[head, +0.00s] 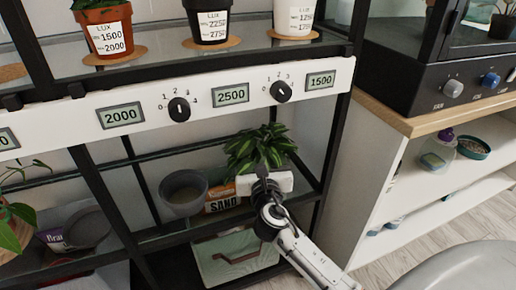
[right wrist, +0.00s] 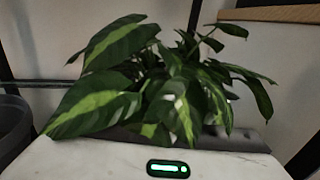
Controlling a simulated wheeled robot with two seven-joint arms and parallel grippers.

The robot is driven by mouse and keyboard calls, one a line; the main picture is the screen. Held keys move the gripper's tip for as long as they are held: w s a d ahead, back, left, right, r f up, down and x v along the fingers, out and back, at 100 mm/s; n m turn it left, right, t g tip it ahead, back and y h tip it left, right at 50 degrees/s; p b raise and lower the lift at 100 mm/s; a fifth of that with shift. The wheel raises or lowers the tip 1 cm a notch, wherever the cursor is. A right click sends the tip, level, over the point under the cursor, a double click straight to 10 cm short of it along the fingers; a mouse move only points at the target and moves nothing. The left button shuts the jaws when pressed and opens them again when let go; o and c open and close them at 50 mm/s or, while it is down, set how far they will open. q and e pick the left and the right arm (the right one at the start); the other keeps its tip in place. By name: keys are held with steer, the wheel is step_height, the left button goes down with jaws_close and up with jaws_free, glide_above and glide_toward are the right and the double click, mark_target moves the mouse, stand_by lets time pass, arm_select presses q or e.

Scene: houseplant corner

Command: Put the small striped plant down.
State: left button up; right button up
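The small striped plant (head: 258,146), green leaves with pale yellow-green centres, shows above and beyond my right gripper (head: 265,182) in the head view. Its leaves also fill the middle of the right wrist view (right wrist: 150,85), just past the gripper's white body. My right arm reaches in from the lower right, into the lower shelf space of the rack. The plant's pot is hidden in both views. The fingertips are hidden by the gripper body and leaves, so I cannot see their grip or whether the pot touches a surface. My left gripper is not in view.
A grey pot (head: 183,192) and a sand bag (head: 222,198) stand left of the gripper on the lower shelf. A black rack post (head: 333,135) is close on the right. Above runs a white panel (head: 205,98) with knobs and displays. A tray (head: 235,258) lies below.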

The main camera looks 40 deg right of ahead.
steer(key=o, duration=0.3)
steer(key=shift+o, duration=0.3)
steer(key=shift+r, duration=0.15)
steer(key=shift+r+p, duration=0.35)
steer(key=shift+r, duration=0.1)
steer(key=v, duration=0.3)
steer(key=p+v, duration=0.1)
steer(key=v, duration=0.7)
steer(key=shift+f+p, duration=0.25)
steer(key=shift+p, duration=0.1)
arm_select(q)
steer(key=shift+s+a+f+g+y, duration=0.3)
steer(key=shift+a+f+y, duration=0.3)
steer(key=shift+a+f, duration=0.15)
arm_select(e)
steer(key=shift+s+a, duration=0.25)
steer(key=shift+s, duration=0.2)
